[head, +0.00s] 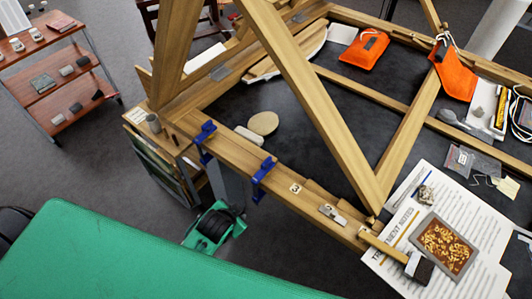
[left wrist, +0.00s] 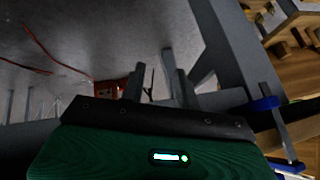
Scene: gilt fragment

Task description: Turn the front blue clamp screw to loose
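Two blue clamps sit on the near wooden beam in the head view. One clamp (head: 205,132) is toward the left, and the nearer clamp (head: 263,174) is to its right. Both also show at the right edge of the left wrist view, one higher (left wrist: 262,104) and one lower (left wrist: 287,165). My left gripper (head: 222,182), with its black and green wrist, is below and in front of the beam, near the clamps and apparently apart from them. The screws' settings are too small to read. My right gripper is not in view.
Diagonal wooden braces (head: 310,90) rise over the dark tabletop (head: 290,117). Printed sheets (head: 402,262) and a framed gilt piece (head: 443,246) lie at the right. A shelf cart (head: 68,85) stands at the far left. Open floor (head: 85,160) lies left of the bench.

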